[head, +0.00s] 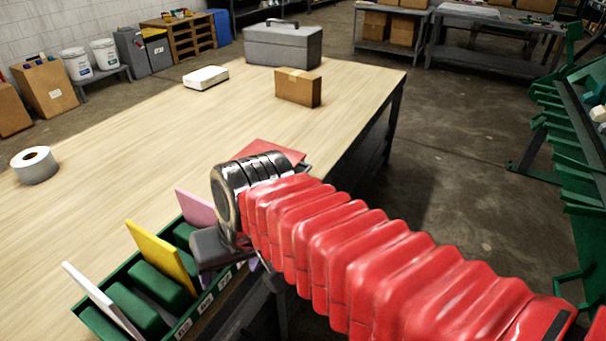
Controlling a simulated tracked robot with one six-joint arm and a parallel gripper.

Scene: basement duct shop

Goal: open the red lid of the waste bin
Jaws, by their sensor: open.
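A red flat panel (272,151), which looks like the red lid, shows just behind my wrist at the table's edge. My wrist covers part of it, so its hinge and exact tilt cannot be told. A green bin (92,322) with labelled compartments runs along the table's near edge. Its white panel (98,294), yellow panel (160,257) and pink panel (196,208) stand up, tilted. My gripper (212,252) is open, in front of the pink panel over the bin in the picture. My wrist hides much of it, and contact cannot be told.
The wooden table (130,150) is mostly clear. A tape roll (34,166), a white box (205,78), a cardboard box (298,88) and a grey toolbox (283,46) stand on it. A green rack (575,150) stands at right, with open floor (450,150) between.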

